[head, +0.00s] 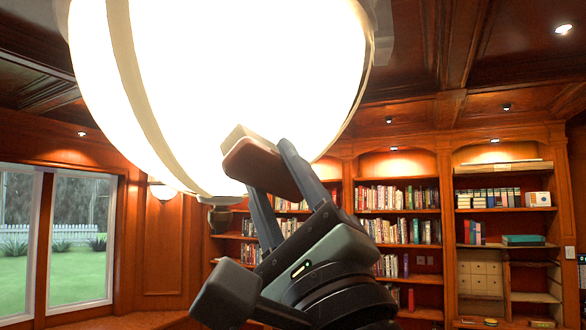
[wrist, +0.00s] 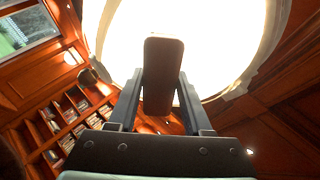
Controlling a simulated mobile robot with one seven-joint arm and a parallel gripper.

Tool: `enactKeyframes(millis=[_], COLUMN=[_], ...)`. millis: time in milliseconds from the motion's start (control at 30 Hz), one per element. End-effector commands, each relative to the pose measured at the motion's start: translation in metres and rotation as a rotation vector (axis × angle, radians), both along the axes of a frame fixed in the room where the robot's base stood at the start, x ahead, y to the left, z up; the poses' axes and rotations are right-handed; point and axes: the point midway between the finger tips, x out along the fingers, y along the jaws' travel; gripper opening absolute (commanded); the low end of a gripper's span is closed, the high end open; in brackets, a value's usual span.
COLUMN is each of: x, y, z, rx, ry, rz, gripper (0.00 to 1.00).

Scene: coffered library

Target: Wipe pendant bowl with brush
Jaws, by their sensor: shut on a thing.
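The pendant bowl (head: 220,80) is a large, glowing white bowl with a pale band, hanging overhead and filling the upper left of the head view. It also shows in the wrist view (wrist: 220,50), bright behind the brush. My gripper (head: 275,190) is shut on the brush (head: 262,168), a brown block with a pale edge on its upper side. In the wrist view the brush (wrist: 163,75) stands upright between the two fingers. In the head view the brush overlaps the bowl's lower right side. I cannot tell whether it touches, as the glare hides the bowl's surface.
A dark finial (head: 220,215) hangs under the bowl. Bookshelves (head: 400,215) line the back wall, with a window (head: 80,240) at the left. The dark coffered ceiling (head: 420,50) is above. The space right of my gripper looks open.

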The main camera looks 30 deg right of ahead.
Motion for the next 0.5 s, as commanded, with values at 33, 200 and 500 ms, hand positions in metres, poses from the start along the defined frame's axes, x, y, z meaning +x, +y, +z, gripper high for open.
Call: enactKeyframes(millis=[33,200,500], x=[0.005,0.007,-0.002], y=[0.006,0.011,0.013], z=[-0.005,-0.008,-0.002], rx=[-0.001,-0.001,-0.002], ry=[0.005,0.006,0.002], rz=[0.009,0.007,0.005], gripper=[0.05,0.05,0.05])
